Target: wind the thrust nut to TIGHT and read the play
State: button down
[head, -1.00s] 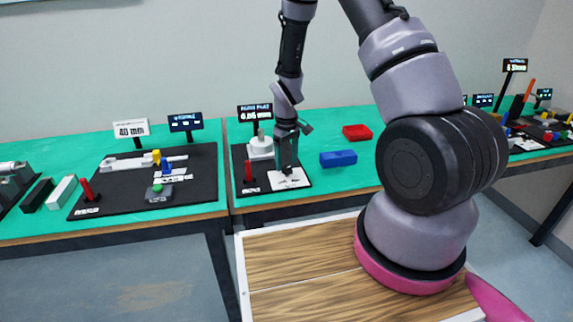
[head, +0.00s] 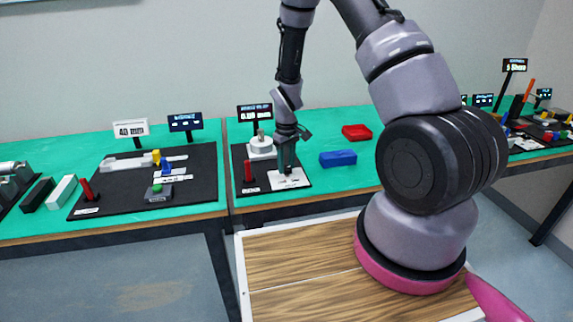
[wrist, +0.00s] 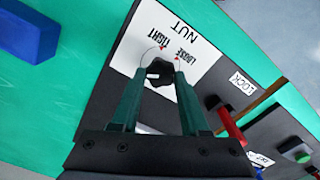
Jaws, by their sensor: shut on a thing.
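The thrust nut is a small black lobed knob (wrist: 160,72) on a white plate (wrist: 195,60) printed NUT, TIGHT and LOOSE. A thin arc and small red marks lie beside the knob. My gripper (wrist: 161,78) has its green fingers on either side of the knob, shut on it. In the head view my gripper (head: 287,166) points down onto the white plate (head: 290,181), and the knob is hidden there. The play display (head: 254,111) stands at the back of the black board; its digits are too small to read surely.
A red lever (head: 248,171) stands left of the gripper, near the LOCK label (wrist: 242,82). A white round fixture (head: 261,147) is behind.

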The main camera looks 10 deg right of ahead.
jog(key=m, duration=0.8)
jog(key=shift+m, duration=0.3)
jog(key=m, duration=0.4)
jog(key=shift+d+m, duration=0.1)
jog(key=shift+m, duration=0.2)
jog(key=m, duration=0.4)
jog(key=shift+m, duration=0.3)
jog(key=shift+c, duration=2)
grip_release()
